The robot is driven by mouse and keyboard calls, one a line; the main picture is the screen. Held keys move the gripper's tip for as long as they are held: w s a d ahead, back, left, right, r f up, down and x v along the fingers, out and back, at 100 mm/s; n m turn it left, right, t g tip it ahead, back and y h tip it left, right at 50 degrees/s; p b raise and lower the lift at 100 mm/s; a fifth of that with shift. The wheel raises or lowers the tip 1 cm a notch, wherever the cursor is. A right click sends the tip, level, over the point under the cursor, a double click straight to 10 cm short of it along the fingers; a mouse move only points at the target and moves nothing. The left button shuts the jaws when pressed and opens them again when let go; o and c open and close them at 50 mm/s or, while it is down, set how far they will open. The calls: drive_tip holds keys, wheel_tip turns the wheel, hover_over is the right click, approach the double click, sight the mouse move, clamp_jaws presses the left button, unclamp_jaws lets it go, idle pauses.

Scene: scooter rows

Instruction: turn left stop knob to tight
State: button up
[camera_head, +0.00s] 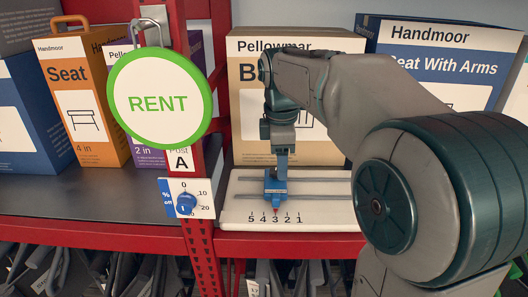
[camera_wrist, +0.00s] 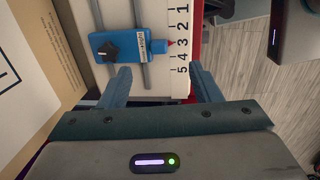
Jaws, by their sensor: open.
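A blue sliding stop (camera_head: 276,188) sits on two grey rails over a pale board (camera_head: 240,210) with a scale from 5 to 1. Its red pointer is at about 3. In the wrist view the blue stop (camera_wrist: 137,46) carries a black knob (camera_wrist: 108,50) and a small white label, too small to read surely. My gripper (camera_wrist: 160,84) is open and empty, its two fingers apart and the knob beyond the left fingertip in the picture. In the head view my gripper (camera_head: 281,158) points down just above the stop and partly hides it; the knob is not clear there.
A blue dial (camera_head: 186,203) on a white plate is on the red post (camera_head: 206,262). A round green-rimmed RENT sign (camera_head: 158,97) hangs before the post. Boxes, including a brown Pellowmar box (camera_head: 245,130), stand behind the board. The shelf has a red front edge.

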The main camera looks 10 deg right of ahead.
sight(276, 171)
drive_tip(key=w+d+r+n+g+p, duration=0.15)
drive_tip(key=w+r+n, duration=0.25)
drive_tip(key=w+n, duration=0.65)
drive_tip(key=shift+m+t+y, duration=0.25)
drive_tip(key=shift+y, duration=0.05)
wheel_tip(276, 171, down, 14)
drive_tip(key=shift+a+r, duration=0.15)
drive_tip(key=shift+r, duration=0.05)
drive_tip(key=c, duration=1)
